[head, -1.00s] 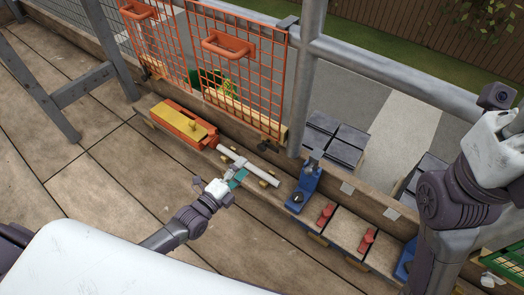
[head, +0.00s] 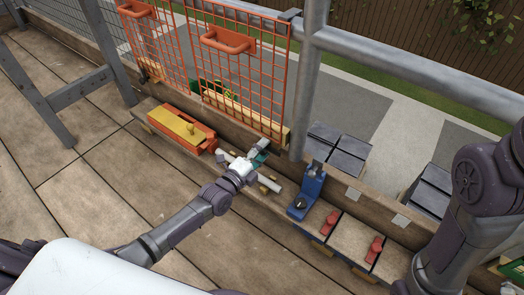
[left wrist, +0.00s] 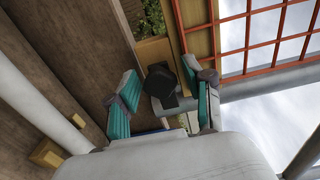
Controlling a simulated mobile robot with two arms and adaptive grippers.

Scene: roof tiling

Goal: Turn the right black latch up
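The right orange mesh gate (head: 243,75) stands upright at the platform's edge. My left gripper (head: 262,151) is at its lower right corner and covers the right black latch in the head view. In the left wrist view the black latch (left wrist: 162,80) shows as a dark block with a grey part below it. It lies between the two teal fingers of my left gripper (left wrist: 165,92), which stand apart with gaps visible on both sides. I cannot tell its exact turn. My right arm shows at the right edge of the head view, but its gripper is outside the picture.
A white pipe (head: 270,180) lies under my left wrist. An orange toolbox (head: 180,130) is left of it and a blue tool (head: 308,190) right of it. A grey post (head: 308,80) rises right of the gate. Open floor lies at left.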

